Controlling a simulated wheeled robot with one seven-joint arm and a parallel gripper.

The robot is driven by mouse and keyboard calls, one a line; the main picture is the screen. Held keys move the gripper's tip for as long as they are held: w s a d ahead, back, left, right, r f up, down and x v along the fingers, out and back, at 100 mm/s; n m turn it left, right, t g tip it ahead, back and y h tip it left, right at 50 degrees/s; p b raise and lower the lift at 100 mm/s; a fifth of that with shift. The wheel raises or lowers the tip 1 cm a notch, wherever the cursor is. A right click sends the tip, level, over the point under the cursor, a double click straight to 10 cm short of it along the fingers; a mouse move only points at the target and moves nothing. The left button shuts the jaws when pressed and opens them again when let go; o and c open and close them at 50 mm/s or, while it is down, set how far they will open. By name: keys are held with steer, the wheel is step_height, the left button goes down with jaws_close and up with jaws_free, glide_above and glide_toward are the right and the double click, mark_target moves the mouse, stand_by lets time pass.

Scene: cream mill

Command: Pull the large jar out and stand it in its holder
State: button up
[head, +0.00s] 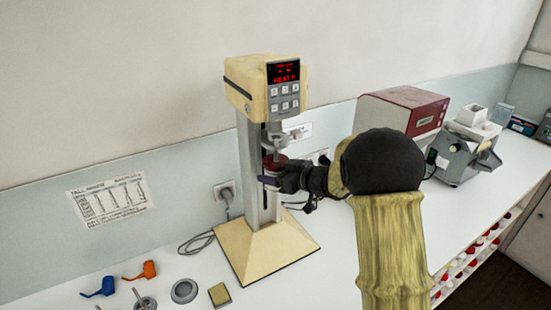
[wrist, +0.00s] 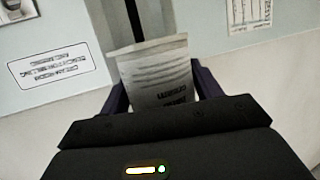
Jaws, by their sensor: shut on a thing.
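My gripper (head: 273,179) is shut on a jar at the mill's column, under the mill head. In the head view only a reddish part of the jar (head: 276,161) shows above my fingers; the rest is hidden. In the wrist view the jar (wrist: 155,72) has a pale grey label with dark print, upside down, and sits between the two dark purple fingers of my gripper (wrist: 160,88). The cream mill (head: 265,85) has a red lit display and a square sloping base. A round grey ring-shaped piece (head: 184,291) lies on the bench; I cannot tell whether it is the holder.
Blue (head: 98,287) and orange (head: 141,271) small pieces and a small tan block (head: 220,295) lie at the front left. A red-and-grey machine (head: 400,112) and a grey device (head: 466,150) stand right.

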steer(key=shift+f, duration=0.35)
steer(key=shift+s, duration=0.1)
steer(key=s+d+b, duration=0.1)
steer(key=s+d, duration=0.4)
steer(key=s, duration=0.3)
steer(key=shift+d, duration=0.3)
stand_by(1.6)
